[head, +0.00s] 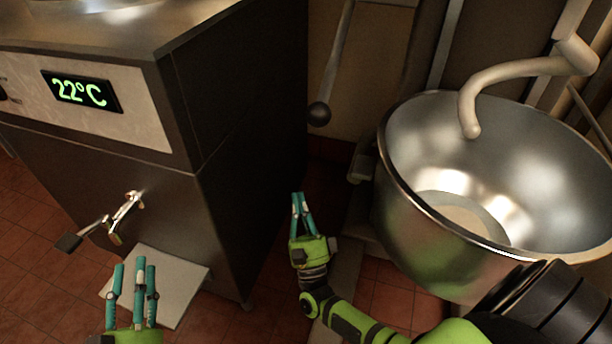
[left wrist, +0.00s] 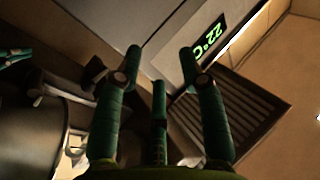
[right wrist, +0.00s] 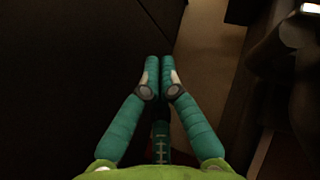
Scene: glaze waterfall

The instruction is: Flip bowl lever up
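The bowl lever appears to be the grey rod with a dark ball knob (head: 319,113), hanging down left of the steel mixing bowl (head: 405,200) in the head view. My right gripper (head: 299,197) is below the knob in the picture, apart from it, with its fingers together. In the right wrist view its fingertips (right wrist: 159,62) meet with nothing between them. My left gripper (head: 134,267) is spread open and empty in front of the dark machine. The left wrist view also shows its fingers (left wrist: 160,60) apart. The lever cannot be made out in the wrist views.
A dark machine (head: 250,120) with a 22°C display (head: 82,92) fills the left. Its metal tap (head: 124,215) is above a pale plate (head: 180,285). A curved mixer hook (head: 500,75) hangs over the bowl. A narrow gap separates machine and bowl.

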